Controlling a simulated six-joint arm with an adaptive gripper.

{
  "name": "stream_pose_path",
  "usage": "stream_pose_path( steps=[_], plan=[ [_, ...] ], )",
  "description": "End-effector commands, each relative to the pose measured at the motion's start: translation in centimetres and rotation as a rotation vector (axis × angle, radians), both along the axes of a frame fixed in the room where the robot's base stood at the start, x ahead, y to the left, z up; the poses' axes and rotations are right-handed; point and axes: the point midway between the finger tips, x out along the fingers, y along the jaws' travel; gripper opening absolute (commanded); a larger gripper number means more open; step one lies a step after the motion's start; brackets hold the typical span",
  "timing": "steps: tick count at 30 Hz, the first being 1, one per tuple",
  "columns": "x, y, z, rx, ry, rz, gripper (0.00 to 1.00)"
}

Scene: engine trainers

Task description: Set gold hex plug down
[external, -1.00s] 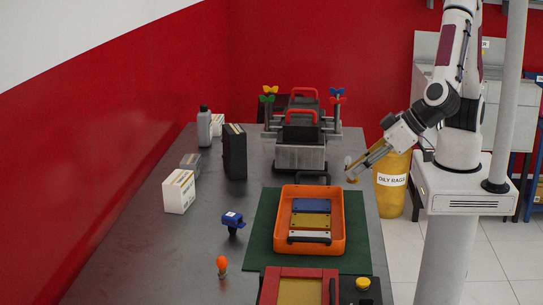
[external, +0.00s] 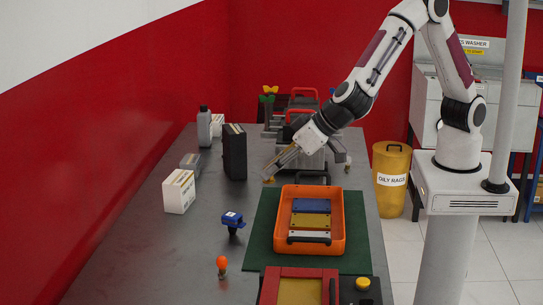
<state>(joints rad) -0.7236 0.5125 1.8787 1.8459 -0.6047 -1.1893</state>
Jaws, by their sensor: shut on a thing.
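My gripper (external: 270,175) is at the left end of my arm, pointing down and left over the grey bench. It is shut on the gold hex plug (external: 269,181), a small gold piece at the fingertips, mostly hidden by them. The plug is just beyond the far left corner of the green mat (external: 262,212). I cannot tell whether it touches the bench top.
An orange tray (external: 281,244) with blue, gold and white bars sits on the mat. A black box (external: 235,152) stands to the left of my gripper. Engine trainers are behind, partly hidden by my arm. A blue-topped part (external: 232,219) and an orange-topped part (external: 221,263) stand nearer. Bench between them is clear.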

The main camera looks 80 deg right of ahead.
Motion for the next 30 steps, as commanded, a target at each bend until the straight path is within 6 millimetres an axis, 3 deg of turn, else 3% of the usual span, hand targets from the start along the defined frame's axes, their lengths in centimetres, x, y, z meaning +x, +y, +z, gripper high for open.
stream_pose_path(
  steps=[3,15,30],
  plan=[
    [3.2,-1.4,0.0,0.001,-0.001,-0.001,0.00],
    [12.8,-6.9,0.3,0.003,-0.002,0.013,0.00],
    [20.9,-14.4,1.1,0.002,-0.002,0.025,0.00]
  ],
)
